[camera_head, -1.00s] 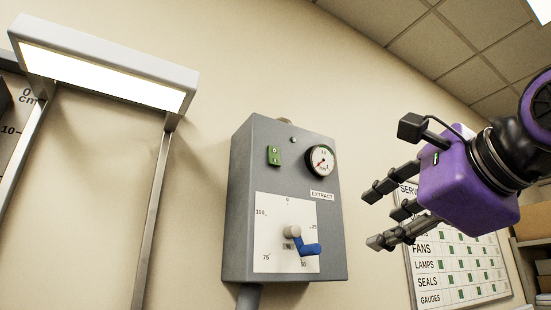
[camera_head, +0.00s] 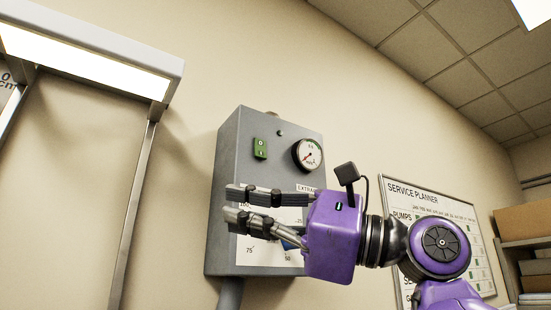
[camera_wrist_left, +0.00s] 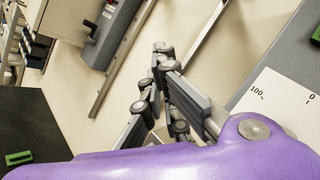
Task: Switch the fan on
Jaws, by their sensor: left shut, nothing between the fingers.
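A grey wall-mounted control box (camera_head: 226,165) labelled EXTRACT carries a green rocker switch (camera_head: 261,148) marked 0 at the top. A round gauge (camera_head: 308,154) sits to the switch's right. Below is a white dial plate (camera_head: 262,254) with a blue lever (camera_head: 289,243), mostly hidden behind my gripper. My left gripper (camera_head: 231,205) is shut and empty, in front of the box below the switch, fingers pointing left. In the left wrist view its fingers (camera_wrist_left: 160,88) are together, with the dial plate (camera_wrist_left: 272,100) at right and part of a green piece (camera_wrist_left: 316,36) at the edge. My right gripper is out of view.
A lit lamp hood (camera_head: 90,55) on metal posts (camera_head: 134,215) stands left of the box. A service planner board (camera_head: 432,205) hangs behind my arm at right, beside shelves with boxes (camera_head: 525,225). Bare wall lies between post and box.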

